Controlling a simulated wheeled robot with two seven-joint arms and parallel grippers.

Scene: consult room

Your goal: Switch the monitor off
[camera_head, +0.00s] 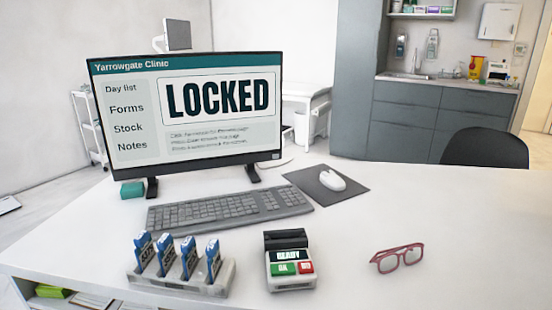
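The monitor (186,112) stands at the back left of the white desk on two dark feet. Its screen is lit and shows "Yarrowgate Clinic", a large "LOCKED", and a side list of Day list, Forms, Stock and Notes. Smaller lines under "LOCKED" are too blurred to read. A small light mark shows at the lower right of its bezel (274,156); I cannot tell if it is a button. Neither of my grippers is in view.
A keyboard (230,208) lies before the monitor, with a mouse (332,180) on a dark mat (308,185) to its right. Nearer are a stamp rack (205,285), a card terminal (288,262) reading "READY", and red glasses (397,258). A teal block (132,190) sits left. The desk's right side is clear.

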